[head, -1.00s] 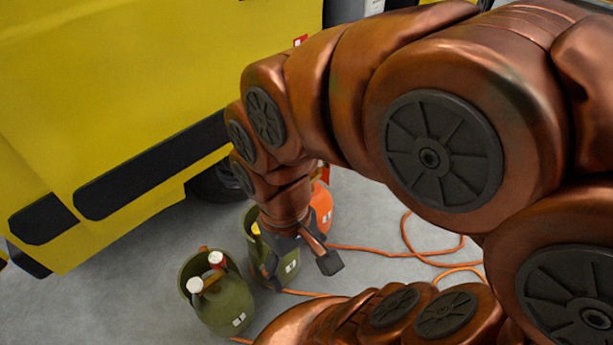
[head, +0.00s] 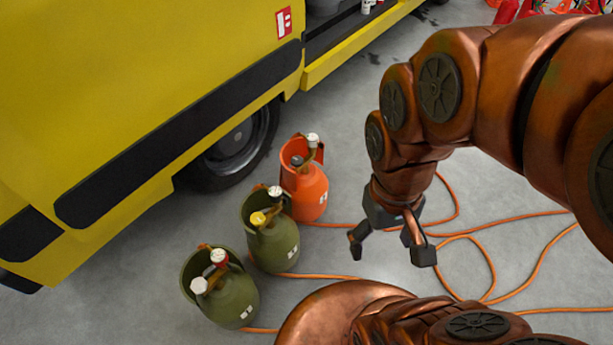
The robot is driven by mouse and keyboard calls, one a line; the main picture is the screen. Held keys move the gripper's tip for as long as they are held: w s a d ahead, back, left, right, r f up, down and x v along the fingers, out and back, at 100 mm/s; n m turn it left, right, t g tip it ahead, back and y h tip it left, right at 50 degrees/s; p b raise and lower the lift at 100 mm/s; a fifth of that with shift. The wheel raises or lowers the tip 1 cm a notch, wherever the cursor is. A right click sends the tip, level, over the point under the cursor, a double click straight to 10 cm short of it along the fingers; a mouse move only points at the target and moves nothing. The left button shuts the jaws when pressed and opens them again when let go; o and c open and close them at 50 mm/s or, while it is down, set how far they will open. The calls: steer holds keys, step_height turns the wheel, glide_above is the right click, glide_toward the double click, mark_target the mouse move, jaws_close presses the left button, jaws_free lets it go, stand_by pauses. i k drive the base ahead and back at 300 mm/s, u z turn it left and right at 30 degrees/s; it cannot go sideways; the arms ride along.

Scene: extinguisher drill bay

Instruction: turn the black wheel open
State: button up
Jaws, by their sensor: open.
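Three gas bottles stand upright on the floor: an orange one (head: 313,195), a green one (head: 276,250) with a yellow wheel (head: 258,218), and a nearer green one (head: 234,304) with red and white fittings. A small dark round knob (head: 297,160) on the orange bottle's valve looks like the black wheel, though it is too small to be sure. My gripper (head: 389,250) is open and empty, fingers pointing down. In the picture it is to the right of the bottles, apart from them.
A yellow vehicle (head: 130,90) with a dark tyre (head: 238,150) stands close behind the bottles on the left. Orange hoses (head: 487,265) lie across the grey floor on the right. Red items (head: 520,10) are at the top right. The floor between bottles and gripper is mostly clear.

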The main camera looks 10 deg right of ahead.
mark_target(297, 161)
steer(key=k, duration=0.3)
steer(key=z, duration=0.35)
steer(key=i, duration=0.7)
steer(key=u, duration=1)
steer(key=i, duration=0.3)
steer(key=u, duration=0.2)
